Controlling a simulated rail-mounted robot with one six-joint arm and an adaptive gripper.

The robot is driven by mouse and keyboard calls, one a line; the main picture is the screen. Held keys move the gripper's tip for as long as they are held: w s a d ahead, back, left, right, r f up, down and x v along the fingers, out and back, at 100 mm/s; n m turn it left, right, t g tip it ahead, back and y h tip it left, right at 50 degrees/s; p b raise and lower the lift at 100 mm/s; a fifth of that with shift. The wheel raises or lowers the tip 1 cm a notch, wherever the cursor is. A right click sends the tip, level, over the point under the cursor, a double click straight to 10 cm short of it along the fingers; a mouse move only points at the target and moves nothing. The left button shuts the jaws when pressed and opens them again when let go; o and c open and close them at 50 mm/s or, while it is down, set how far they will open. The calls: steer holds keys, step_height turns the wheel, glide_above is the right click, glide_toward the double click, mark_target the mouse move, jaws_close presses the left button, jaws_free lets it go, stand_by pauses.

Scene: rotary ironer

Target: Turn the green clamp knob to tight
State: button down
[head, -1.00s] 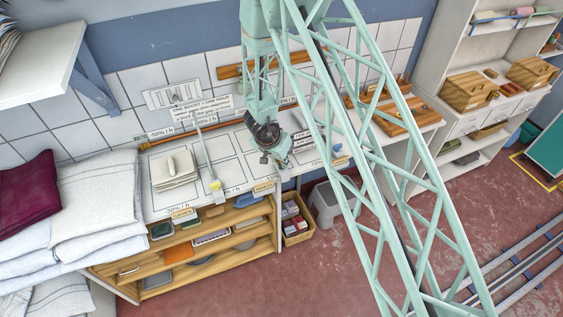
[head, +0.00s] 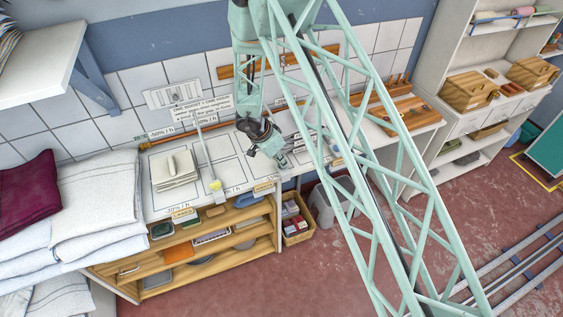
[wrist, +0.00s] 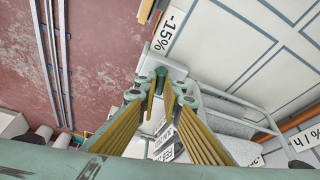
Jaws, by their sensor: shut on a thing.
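In the wrist view, a small green knob (wrist: 161,74) sits at a pale grey block by the worktop's edge. My gripper (wrist: 161,92) has its two green, yellow-padded fingers converging on the knob and is shut on it. The fingers hide part of the knob, and I cannot read its turn angle. In the head view, my gripper (head: 282,161) is tilted down to the right at the front edge of the white worktop (head: 232,176); the knob cannot be made out there.
A "-15%" label (wrist: 167,32) lies beside the block. A grey bar with a yellow end (head: 215,185) and a stack of white cloths (head: 174,170) are left of my gripper. Shelves with bins (head: 210,238) are below. Red floor (head: 340,270) is open in front.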

steer(key=shift+w+a+m+g, duration=0.15)
steer(key=shift+m+g, duration=0.25)
steer(key=shift+m, duration=1.3)
steer(key=c, duration=2.8)
jaws_free()
steer(key=shift+h, duration=0.3)
steer(key=shift+r, duration=0.15)
steer(key=shift+v, duration=5.9)
steer(key=shift+w, duration=0.1)
